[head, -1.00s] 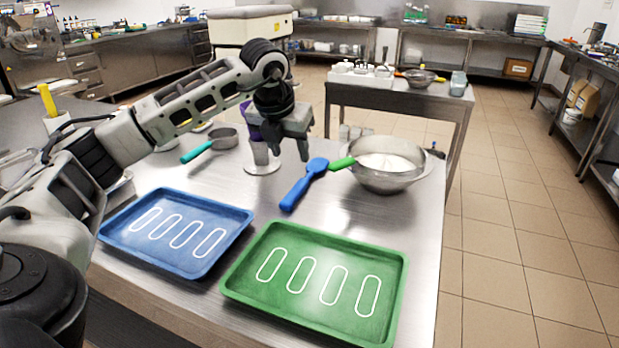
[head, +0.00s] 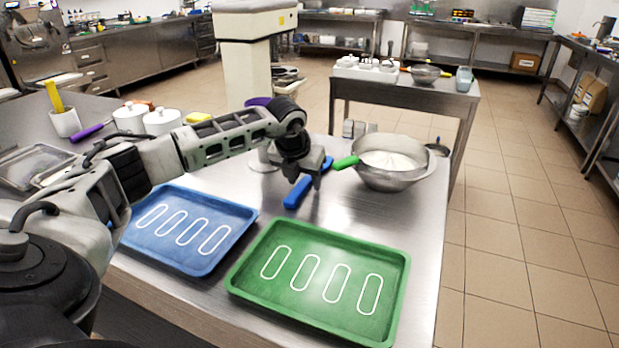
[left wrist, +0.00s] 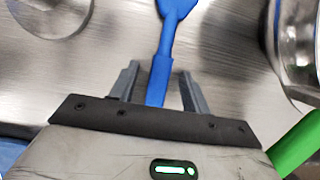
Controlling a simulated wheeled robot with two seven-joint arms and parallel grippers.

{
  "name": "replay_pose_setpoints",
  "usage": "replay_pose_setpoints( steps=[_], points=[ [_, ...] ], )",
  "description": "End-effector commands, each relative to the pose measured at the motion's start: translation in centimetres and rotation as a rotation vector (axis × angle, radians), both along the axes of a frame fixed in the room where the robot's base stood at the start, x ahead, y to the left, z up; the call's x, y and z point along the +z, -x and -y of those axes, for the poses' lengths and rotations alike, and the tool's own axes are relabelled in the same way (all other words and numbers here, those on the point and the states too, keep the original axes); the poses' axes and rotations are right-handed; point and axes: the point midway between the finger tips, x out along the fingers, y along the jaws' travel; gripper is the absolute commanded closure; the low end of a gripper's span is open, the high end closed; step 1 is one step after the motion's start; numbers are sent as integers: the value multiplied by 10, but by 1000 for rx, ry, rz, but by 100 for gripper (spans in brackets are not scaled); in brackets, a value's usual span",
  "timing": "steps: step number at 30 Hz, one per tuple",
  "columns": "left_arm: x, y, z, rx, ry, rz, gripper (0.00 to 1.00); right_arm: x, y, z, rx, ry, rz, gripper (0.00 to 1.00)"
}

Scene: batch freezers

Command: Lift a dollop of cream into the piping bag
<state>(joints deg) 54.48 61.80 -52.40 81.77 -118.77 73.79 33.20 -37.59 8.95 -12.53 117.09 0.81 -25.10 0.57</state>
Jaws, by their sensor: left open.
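A steel bowl (head: 385,178) holds white cream (head: 390,160) and stands at the right of the near table. A green handle (head: 345,162) leans out over its left rim. A blue spatula (head: 296,194) lies flat left of the bowl; its head and handle (left wrist: 162,75) show in the left wrist view. My left gripper (head: 307,182) is open above the blue handle, with its fingers (left wrist: 158,82) on either side of it and not closed on it. A purple piece (head: 257,101), perhaps the piping bag in its holder (head: 262,160), is mostly hidden behind my left arm. My right gripper is out of view.
A blue tray (head: 245,222) and a green tray (head: 240,283), both with white outlines, lie at the table's front. White pots (head: 162,122) and a cup (head: 66,122) stand at the left. The bowl is near the table's right edge. A second table (head: 400,93) stands behind.

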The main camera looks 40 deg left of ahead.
Motion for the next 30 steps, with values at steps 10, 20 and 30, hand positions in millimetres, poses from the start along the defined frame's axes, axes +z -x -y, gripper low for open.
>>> replay_pose_setpoints(
  steps=[10, 20, 30],
  points=[
    [-2, 0, 0, 0, 0, -1, 53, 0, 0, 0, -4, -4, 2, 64],
    [-3, 0, 0, 0, 1, -2, 100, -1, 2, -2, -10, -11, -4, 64],
    [0, 0, 0, 0, 0, -1, 100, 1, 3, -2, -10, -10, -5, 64]
  ],
)
